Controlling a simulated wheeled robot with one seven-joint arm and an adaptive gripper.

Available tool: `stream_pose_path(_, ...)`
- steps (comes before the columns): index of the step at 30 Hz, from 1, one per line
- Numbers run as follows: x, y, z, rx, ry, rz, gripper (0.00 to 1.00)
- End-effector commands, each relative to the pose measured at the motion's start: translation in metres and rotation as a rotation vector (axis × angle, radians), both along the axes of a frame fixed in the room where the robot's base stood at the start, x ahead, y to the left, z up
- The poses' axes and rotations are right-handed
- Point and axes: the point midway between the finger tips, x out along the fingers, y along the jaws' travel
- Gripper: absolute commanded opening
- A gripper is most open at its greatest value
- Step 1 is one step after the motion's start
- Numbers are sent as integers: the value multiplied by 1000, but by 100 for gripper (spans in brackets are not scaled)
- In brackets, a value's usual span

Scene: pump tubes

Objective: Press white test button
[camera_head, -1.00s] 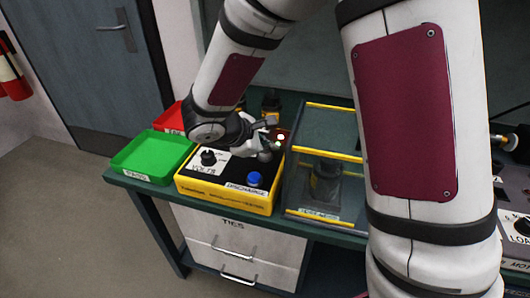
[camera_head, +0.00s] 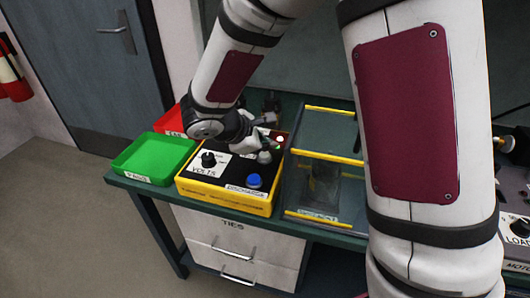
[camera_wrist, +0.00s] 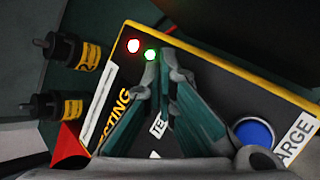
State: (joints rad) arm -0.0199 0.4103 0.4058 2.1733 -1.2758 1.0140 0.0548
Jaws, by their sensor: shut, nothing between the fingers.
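The yellow and black tester box (camera_head: 225,194) stands on the green bench. A pale grey-white button (camera_head: 264,157) shows on its top, behind the blue discharge button (camera_head: 254,181). My gripper (camera_head: 266,146) is just above and behind the pale button, with its fingers close together and empty. I cannot tell from here whether they touch anything. In the wrist view my fingertips (camera_wrist: 165,72) point toward the lit red lamp (camera_wrist: 134,45) and green lamp (camera_wrist: 151,54). A partly covered label starting "TE" (camera_wrist: 157,128) shows between the fingers; the pale button is not clearly seen there.
A black knob (camera_head: 208,159) with a VOLTS label is on the box's left. A green tray (camera_head: 152,158) and a red tray (camera_head: 167,121) stand to the left. A clear yellow-edged case (camera_head: 325,185) stands close on the right.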

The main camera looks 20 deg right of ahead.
Motion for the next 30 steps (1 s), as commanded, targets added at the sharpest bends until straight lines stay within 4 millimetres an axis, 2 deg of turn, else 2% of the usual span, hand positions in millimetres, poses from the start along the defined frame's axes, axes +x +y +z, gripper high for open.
stream_pose_path(14, 0, 0, 6, 0, -1, 0, 0)
stream_pose_path(30, -1, 0, 52, 0, -2, 0, 0)
